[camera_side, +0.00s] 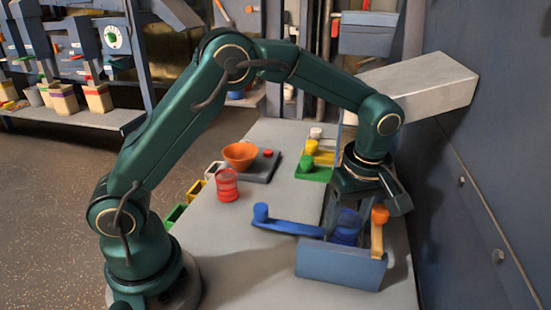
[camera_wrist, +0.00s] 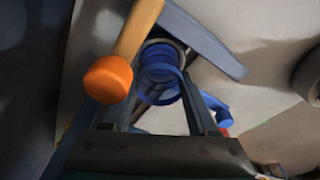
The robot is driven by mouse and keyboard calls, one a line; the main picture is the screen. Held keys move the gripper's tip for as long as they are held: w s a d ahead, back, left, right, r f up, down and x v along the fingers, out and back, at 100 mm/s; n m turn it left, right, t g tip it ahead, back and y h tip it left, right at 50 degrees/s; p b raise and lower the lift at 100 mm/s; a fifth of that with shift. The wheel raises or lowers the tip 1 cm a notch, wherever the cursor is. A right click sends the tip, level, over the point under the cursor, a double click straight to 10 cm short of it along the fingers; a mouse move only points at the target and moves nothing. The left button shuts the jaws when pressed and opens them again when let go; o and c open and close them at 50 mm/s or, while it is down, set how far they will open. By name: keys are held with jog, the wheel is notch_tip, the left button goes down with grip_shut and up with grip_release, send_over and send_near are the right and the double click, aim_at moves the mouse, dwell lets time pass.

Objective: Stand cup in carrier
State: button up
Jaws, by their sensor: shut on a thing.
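A blue ribbed cup (camera_side: 347,226) stands about upright behind the front wall of the blue-grey box-like carrier (camera_side: 340,266). Its lower part is hidden by that wall, so I cannot tell whether it touches the bottom. My gripper (camera_side: 347,208) points down over the carrier and is shut on the cup. In the wrist view the cup (camera_wrist: 160,75) shows between the two fingers of my gripper (camera_wrist: 162,100). The carrier's wall (camera_wrist: 205,40) shows there just beyond the cup.
An orange-knobbed lever (camera_side: 378,232) rises at the carrier's right, close to my gripper. A blue crank arm (camera_side: 285,226) lies at its left. A red cup (camera_side: 227,185), an orange bowl (camera_side: 240,155) and coloured blocks (camera_side: 314,168) stand farther back. The table's left front is clear.

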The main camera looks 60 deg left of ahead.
jog(key=shift+f, duration=0.3)
jog(key=o, duration=1.4)
jog(key=shift+w, duration=0.1)
jog(key=shift+r, duration=0.1)
jog(key=shift+d+r, duration=0.2)
jog(key=shift+r, duration=0.4)
jog(key=shift+d+r, duration=0.2)
jog(key=shift+r, duration=1.5)
notch_tip(320, 180, up, 9)
jog(key=shift+a, duration=0.15)
